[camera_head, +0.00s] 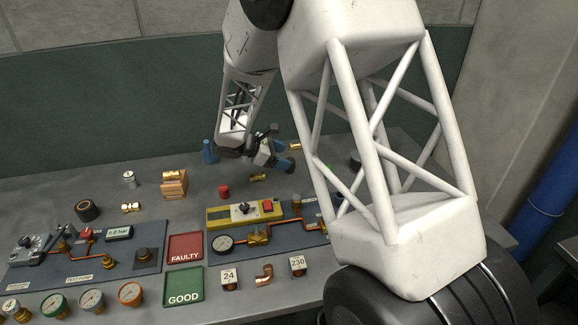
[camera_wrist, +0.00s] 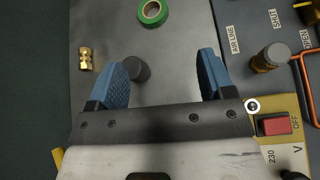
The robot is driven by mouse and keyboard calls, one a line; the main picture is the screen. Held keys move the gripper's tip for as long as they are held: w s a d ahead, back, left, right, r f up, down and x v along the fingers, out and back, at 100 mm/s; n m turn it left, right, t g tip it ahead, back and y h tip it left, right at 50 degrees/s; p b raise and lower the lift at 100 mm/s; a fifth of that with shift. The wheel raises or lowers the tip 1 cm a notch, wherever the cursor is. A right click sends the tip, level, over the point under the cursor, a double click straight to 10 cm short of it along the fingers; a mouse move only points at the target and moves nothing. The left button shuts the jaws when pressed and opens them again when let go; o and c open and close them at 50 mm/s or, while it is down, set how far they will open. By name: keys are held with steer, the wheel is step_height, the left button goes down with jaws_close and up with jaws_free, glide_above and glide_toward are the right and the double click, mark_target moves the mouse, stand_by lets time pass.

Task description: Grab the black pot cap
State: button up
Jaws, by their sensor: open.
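A dark grey-black round cap (camera_wrist: 138,69), the likely black pot cap, shows in the wrist view on the grey bench. It is between the fingers in the picture, close beside the left finger, which overlaps its edge; I cannot tell whether they touch. My gripper (camera_wrist: 163,60) is open with its blue fingers apart and nothing held. In the head view my gripper (camera_head: 277,156) is low over the back of the bench. A dark object (camera_head: 355,162) shows there through my arm's struts; I cannot tell whether it is the same cap.
A brass fitting (camera_wrist: 86,59) lies left of the fingers and a green tape roll (camera_wrist: 152,12) beyond them. The yellow box with its red switch (camera_wrist: 275,125) and the panel lie close on the right. A blue cylinder (camera_head: 209,151) stands left of my gripper.

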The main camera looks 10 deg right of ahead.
steer(key=w+a+f+n, duration=0.1)
steer(key=w+f, duration=0.1)
steer(key=w+f+n+t+h, duration=0.1)
steer(key=w+a+f, duration=0.1)
steer(key=w+f, duration=0.1)
steer(key=shift+w+a+f+n+t, duration=0.3)
steer(key=shift+n, duration=0.1)
steer(key=shift+d, duration=0.1)
steer(key=shift+x, duration=1.2)
steer(key=shift+d, duration=0.1)
steer(key=shift+x, duration=2.55)
steer(key=shift+w+r, duration=0.1)
steer(key=shift+w, duration=0.05)
steer(key=c, duration=1)
